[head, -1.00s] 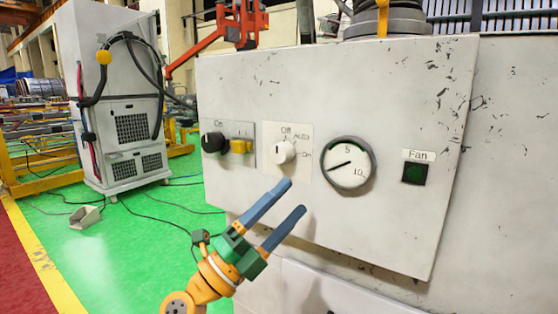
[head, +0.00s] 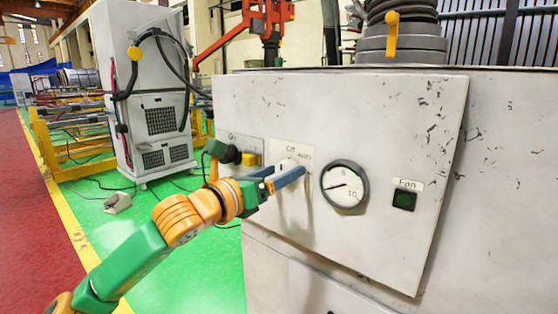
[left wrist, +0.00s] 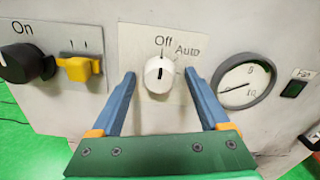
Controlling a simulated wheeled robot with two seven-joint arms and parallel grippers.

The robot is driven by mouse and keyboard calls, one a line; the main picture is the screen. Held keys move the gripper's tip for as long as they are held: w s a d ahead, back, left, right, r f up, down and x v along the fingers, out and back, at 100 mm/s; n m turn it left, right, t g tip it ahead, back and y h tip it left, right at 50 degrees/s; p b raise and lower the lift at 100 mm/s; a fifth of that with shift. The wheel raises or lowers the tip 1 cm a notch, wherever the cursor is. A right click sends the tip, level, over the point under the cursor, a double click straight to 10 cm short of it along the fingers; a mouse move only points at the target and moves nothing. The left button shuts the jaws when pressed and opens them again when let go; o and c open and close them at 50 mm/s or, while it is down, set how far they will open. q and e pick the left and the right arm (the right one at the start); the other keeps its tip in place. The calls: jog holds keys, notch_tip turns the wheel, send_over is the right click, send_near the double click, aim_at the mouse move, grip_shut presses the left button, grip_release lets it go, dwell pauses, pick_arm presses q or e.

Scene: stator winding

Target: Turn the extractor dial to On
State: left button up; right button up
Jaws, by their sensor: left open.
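The extractor dial (left wrist: 159,74) is a white round knob on a pale plate, under the labels Off and Auto. Its dark mark appears to point up toward Off. In the left wrist view the dial sits between the two blue fingers of my left gripper (left wrist: 160,72), with a gap on each side. My left gripper is open and not visibly touching the knob. In the head view the left gripper (head: 287,173) is at the panel and hides most of the dial. The On label of this dial is hidden, apparently behind a finger. My right gripper is out of view.
Left of the dial are a black knob (left wrist: 25,62) marked On and a yellow switch (left wrist: 79,68). Right of it are a round gauge (head: 344,186) and a dark green Fan button (head: 404,200). The grey panel (head: 400,120) is scuffed. Open green floor lies to the left.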

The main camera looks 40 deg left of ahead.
pick_arm(q)
jog(key=shift+c, duration=0.5)
grip_shut()
jog(key=shift+f, duration=0.1)
jog(key=m+b, duration=0.3)
jog(key=m, duration=0.5)
jog(key=shift+a+m, duration=0.1)
jog(key=shift+m, duration=0.2)
jog(key=m, duration=0.4)
jog(key=shift+m, duration=2.8)
